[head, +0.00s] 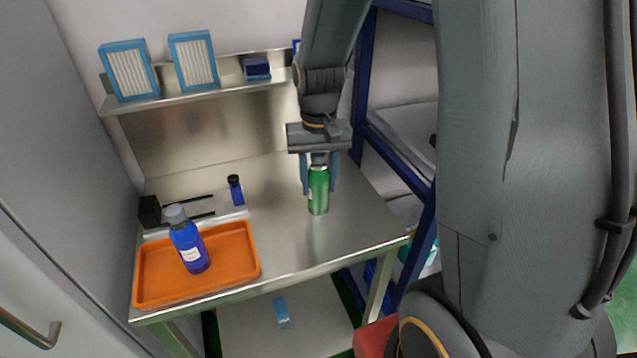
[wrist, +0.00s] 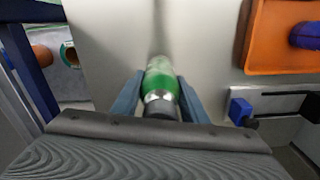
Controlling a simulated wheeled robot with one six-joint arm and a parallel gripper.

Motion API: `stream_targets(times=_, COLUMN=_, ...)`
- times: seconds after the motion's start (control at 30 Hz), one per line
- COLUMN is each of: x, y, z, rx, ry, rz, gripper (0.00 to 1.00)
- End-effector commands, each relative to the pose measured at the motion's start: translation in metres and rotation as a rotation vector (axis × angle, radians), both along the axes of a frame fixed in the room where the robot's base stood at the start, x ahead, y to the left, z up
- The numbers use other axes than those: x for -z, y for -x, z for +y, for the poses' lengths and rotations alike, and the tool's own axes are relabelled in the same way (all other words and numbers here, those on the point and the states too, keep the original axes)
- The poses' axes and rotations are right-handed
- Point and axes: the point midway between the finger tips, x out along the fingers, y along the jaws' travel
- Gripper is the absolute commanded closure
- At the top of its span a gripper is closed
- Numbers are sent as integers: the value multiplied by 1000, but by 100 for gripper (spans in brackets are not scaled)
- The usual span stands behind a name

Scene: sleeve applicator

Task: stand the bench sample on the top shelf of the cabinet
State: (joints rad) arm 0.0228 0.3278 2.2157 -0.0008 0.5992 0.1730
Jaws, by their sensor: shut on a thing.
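A green bottle or can (head: 318,190) with a silver top stands upright at the right part of the steel bench (head: 285,240); I take it as the bench sample. My gripper (head: 318,178) comes down from above with its blue fingers on either side of it and is shut on it. In the wrist view the green sample (wrist: 160,84) sits between the two fingers (wrist: 160,98). I cannot tell whether its base touches the bench. A grey cabinet door (head: 60,240) with a handle shows at the left; its shelves are hidden.
An orange tray (head: 150,295) holds a blue bottle (head: 188,245). A small blue vial (head: 236,190) and a black block (head: 150,211) are behind it. A wall shelf (head: 200,92) holds filter boxes. A blue rack (head: 366,80) stands close to the right of my gripper.

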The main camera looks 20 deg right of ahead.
Motion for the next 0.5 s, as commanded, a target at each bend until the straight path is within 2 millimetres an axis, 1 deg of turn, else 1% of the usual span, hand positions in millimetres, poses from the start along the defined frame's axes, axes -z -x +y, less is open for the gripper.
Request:
stream_targets(times=0.03, x=5, y=1, z=0, rx=1, ry=0, rz=2, gripper=91)
stream_targets(times=0.13, x=11, y=0, z=0, rx=1, ry=0, rz=-1, gripper=91)
stream_targets(times=0.5, x=15, y=0, z=-1, rx=2, ry=0, rz=-1, gripper=91)
